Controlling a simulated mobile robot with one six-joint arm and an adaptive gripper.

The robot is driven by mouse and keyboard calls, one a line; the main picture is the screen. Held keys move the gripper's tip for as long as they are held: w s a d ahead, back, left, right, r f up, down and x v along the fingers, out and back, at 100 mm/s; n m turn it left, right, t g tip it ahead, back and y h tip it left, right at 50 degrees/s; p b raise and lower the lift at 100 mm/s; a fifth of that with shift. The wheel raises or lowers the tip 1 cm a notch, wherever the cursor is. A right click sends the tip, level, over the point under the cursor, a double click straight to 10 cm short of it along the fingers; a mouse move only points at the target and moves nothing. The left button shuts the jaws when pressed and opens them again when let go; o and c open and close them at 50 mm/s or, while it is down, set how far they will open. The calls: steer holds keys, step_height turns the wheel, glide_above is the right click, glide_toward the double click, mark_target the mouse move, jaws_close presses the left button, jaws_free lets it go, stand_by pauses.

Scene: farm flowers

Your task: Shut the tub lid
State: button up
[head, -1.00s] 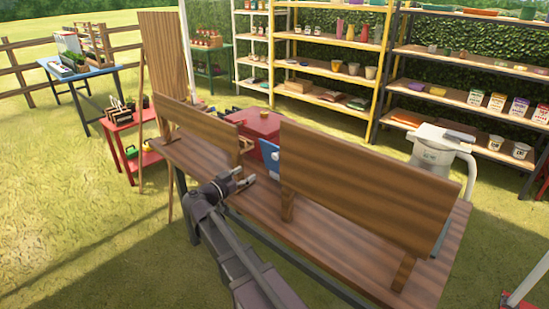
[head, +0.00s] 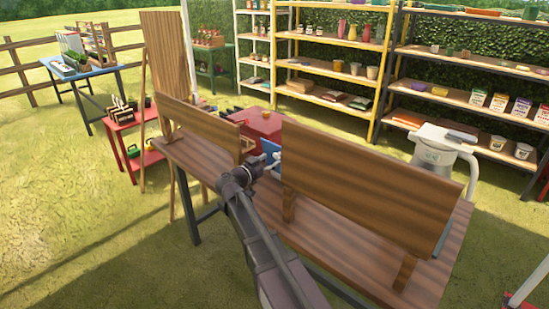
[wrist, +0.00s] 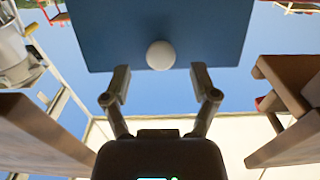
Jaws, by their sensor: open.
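A blue panel with a round white knob, seemingly the tub lid (wrist: 105,35), fills the top middle of the wrist view. In the head view a small part of the blue panel (head: 270,147) shows in the gap between two wooden boards. My gripper (wrist: 160,78) is open and empty, its two fingers apart just short of the white knob (wrist: 160,55). In the head view my gripper (head: 272,163) is at the gap, close to the blue panel and partly hiding it. The tub's body is hidden; I cannot tell the lid's angle.
A long wooden board (head: 365,190) stands right of the gap and a shorter board (head: 200,125) left of it, both on a wooden bench table (head: 190,160). A red box (head: 262,123) is behind. A white watering can (head: 435,160) stands at the right. Grass is open in front.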

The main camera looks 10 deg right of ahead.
mark_target(275, 156)
steer(key=shift+x, duration=1.75)
jaws_close()
steer(key=shift+a, duration=0.5)
steer(key=shift+d, duration=0.35)
steer(key=shift+r, duration=0.1)
